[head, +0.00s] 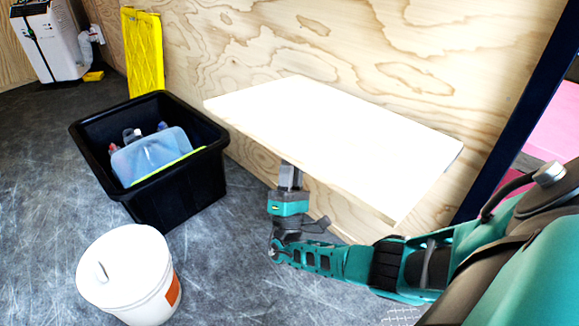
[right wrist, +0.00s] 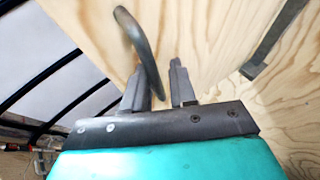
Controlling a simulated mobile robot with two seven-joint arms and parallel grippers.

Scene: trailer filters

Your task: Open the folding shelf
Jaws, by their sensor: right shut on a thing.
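The folding shelf (head: 330,140) is a pale board that stands out from the plywood wall in the head view, looking roughly level. Its wooden underside (right wrist: 200,30) fills the top of the right wrist view. A curved grey metal handle (right wrist: 142,45) hangs from that underside. My right gripper (head: 289,180) is below the shelf's front left part, its fingertips hidden by the board in the head view. In the right wrist view its two fingers (right wrist: 158,88) are on either side of the handle's lower end, shut on it. My left gripper is not in view.
A black crate (head: 190,190) with bottles and a blue container stands left of the shelf. A white lidded bucket (head: 135,285) is in front of it. A yellow folded item (head: 143,50) leans on the wall. A grey bracket (right wrist: 272,42) shows beside the shelf's underside.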

